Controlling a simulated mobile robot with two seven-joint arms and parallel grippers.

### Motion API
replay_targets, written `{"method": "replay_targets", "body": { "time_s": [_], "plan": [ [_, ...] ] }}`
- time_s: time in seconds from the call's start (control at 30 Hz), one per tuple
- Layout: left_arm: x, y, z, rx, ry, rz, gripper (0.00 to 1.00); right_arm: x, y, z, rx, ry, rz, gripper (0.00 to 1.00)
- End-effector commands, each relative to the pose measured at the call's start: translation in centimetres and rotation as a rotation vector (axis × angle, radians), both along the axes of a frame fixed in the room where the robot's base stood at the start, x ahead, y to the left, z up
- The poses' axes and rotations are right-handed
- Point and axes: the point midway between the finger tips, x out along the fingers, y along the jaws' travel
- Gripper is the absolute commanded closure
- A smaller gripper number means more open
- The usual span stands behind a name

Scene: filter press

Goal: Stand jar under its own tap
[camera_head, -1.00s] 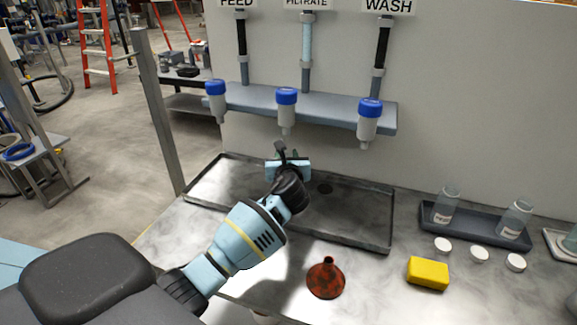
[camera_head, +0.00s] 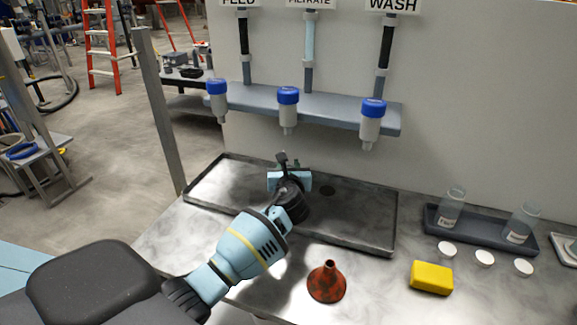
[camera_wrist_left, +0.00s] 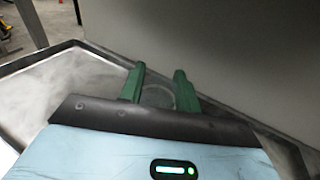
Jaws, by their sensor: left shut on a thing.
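My left gripper (camera_head: 284,160) is over the middle of the shallow drip tray (camera_head: 374,247), below the middle tap (camera_head: 288,110). In the left wrist view its green fingers (camera_wrist_left: 160,88) are shut on a clear jar (camera_wrist_left: 157,96), whose round rim shows faintly between them. The head view hides this jar behind the gripper, so I cannot tell whether it touches the tray, nor read its label. The feed tap (camera_head: 218,101) is at left and the wash tap (camera_head: 371,122) at right, all with blue tops. My right gripper is not in view.
Two labelled clear jars (camera_head: 452,207) (camera_head: 521,223) stand in a grey rack (camera_head: 480,235) at right, with white lids (camera_head: 484,258) before it. A red funnel (camera_head: 327,284) and yellow sponge (camera_head: 431,278) lie in front of the tray. The wall rises behind.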

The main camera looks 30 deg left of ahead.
Motion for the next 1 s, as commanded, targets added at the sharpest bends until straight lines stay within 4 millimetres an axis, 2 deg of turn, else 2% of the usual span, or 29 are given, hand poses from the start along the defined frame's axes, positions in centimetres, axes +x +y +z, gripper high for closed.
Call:
{"method": "replay_targets", "body": {
  "time_s": [0.03,0.07,0.2,0.57,0.77,1.0],
  "plan": [
    [0.0,0.0,-0.2,0.001,0.002,0.000,1.00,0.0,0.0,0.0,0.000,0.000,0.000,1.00],
    [0.0,0.0,-0.2,0.001,0.001,0.000,0.63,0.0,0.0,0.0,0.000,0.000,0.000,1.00],
    [0.0,0.0,-0.2,0.000,0.001,0.000,0.45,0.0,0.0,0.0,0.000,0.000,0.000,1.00],
    [0.0,0.0,0.3,-0.002,-0.001,0.000,0.45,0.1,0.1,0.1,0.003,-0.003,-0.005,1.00],
    [-2.1,-1.6,0.9,0.000,-0.004,-0.003,0.45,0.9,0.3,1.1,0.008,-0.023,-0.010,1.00],
    [-6.0,-4.5,1.5,0.000,-0.004,-0.003,0.45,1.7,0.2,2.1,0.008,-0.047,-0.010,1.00]
  ]
}}
